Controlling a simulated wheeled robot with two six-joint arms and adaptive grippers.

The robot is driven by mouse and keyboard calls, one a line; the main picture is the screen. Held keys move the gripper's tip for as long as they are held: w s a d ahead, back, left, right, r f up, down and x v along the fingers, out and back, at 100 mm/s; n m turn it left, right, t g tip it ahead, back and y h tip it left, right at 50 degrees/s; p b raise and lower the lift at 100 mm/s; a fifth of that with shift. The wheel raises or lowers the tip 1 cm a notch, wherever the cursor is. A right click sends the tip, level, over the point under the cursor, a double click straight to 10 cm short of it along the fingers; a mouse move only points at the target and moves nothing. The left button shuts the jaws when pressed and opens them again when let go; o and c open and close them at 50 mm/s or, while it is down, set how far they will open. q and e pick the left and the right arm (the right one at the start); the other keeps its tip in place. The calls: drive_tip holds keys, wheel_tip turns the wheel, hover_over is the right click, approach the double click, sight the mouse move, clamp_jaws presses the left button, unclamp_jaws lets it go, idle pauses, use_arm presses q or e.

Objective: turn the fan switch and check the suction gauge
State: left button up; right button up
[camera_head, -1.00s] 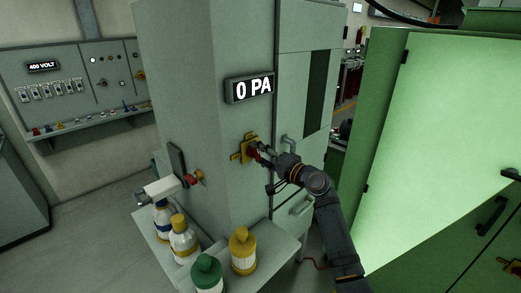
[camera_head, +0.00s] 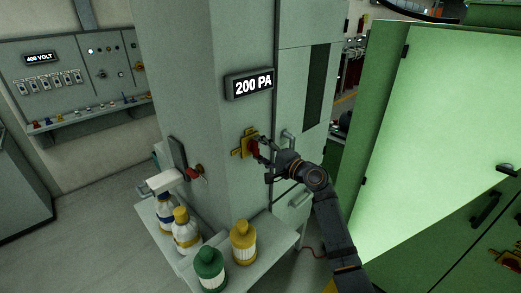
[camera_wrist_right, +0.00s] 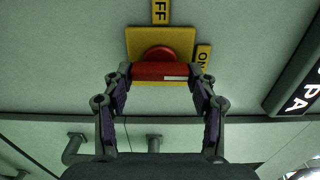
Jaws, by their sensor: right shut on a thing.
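The fan switch is a red knob (camera_head: 254,147) on a yellow plate (camera_head: 237,153) on the grey cabinet face. In the right wrist view its red bar (camera_wrist_right: 150,71) lies level, with a white mark on its right half, toward the ON label (camera_wrist_right: 203,56). The OFF label (camera_wrist_right: 160,11) is at the top. My right gripper (camera_head: 261,151) is shut on the red bar, one finger at each end in the right wrist view. The suction gauge (camera_head: 250,84) above the switch reads 200 PA. My left gripper is not in view.
Several bottles, one a yellow bottle (camera_head: 243,243), stand on a low shelf by the cabinet. Another red knob (camera_head: 195,172) is on its left face. A green cabinet (camera_head: 450,110) stands at right, close to my arm. A 400 VOLT panel (camera_head: 70,70) is at the back left.

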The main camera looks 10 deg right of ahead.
drive_tip(key=o, duration=1.1)
drive_tip(key=shift+o, duration=0.2)
drive_tip(key=shift+s, duration=0.1)
drive_tip(key=v, duration=1.1)
drive_tip(key=shift+s+d, duration=0.25)
drive_tip(key=shift+d, duration=0.05)
